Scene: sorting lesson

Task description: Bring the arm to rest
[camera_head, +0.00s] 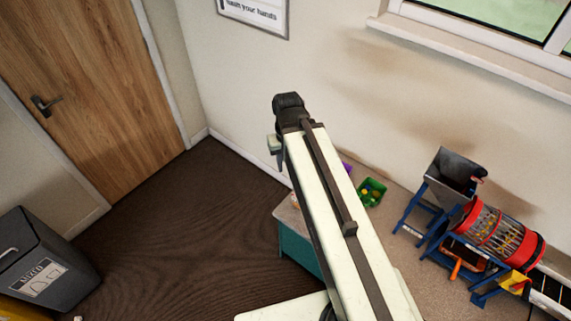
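My arm reaches up and away through the middle of the view, pale with dark strips, ending in a black joint. My gripper (276,150) shows only as a small part below and left of that joint, mostly hidden by the arm. It is in front of the wall and floor corner in the picture. I cannot see whether it is open or shut, or whether it holds anything.
A bench with a teal side (296,247) stands behind my arm. On the bench top are a green bin (371,193), a partly hidden purple thing (346,168) and a sorting machine with a red drum (497,233). A grey bin (40,265) and door (85,90) are left. Dark floor (190,235) is clear.

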